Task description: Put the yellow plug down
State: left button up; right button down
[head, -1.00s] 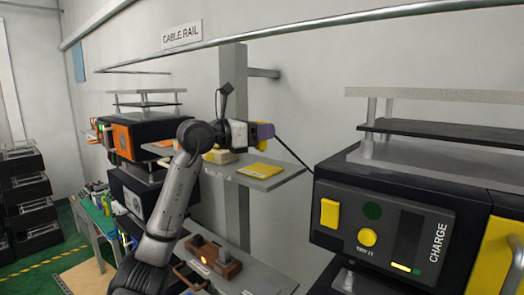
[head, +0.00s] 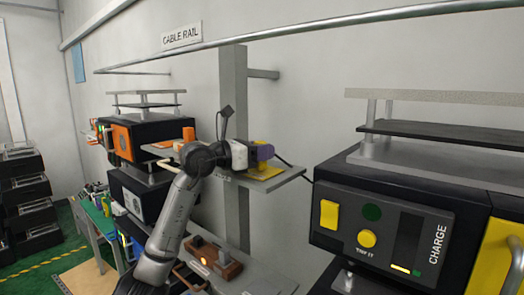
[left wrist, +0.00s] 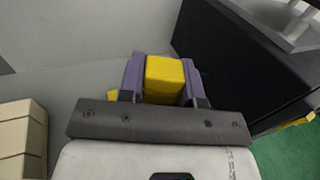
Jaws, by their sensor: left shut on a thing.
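My left gripper (head: 266,152) has purple fingers and is shut on the yellow plug. In the left wrist view, the plug (left wrist: 165,76) sits between both purple fingers (left wrist: 160,84). In the head view the gripper largely hides the plug, and a dark cable (head: 291,166) runs off to the right from beside it. The gripper is low over the grey shelf (head: 284,181), by a flat yellow pad (head: 262,172). I cannot tell whether the plug touches the pad. My right gripper is not in view.
A black charge unit (head: 385,222) with yellow buttons stands at the right. A beige block (left wrist: 20,135) shows at the left of the left wrist view. A grey post (head: 235,95) stands behind my arm. A brown fixture (head: 215,258) with a lever is below the shelf.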

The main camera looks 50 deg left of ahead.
pick_arm(q)
jog(key=o, duration=0.9)
jog(key=shift+f, duration=0.1)
jog(key=b+v, duration=0.4)
jog(key=v, duration=0.8)
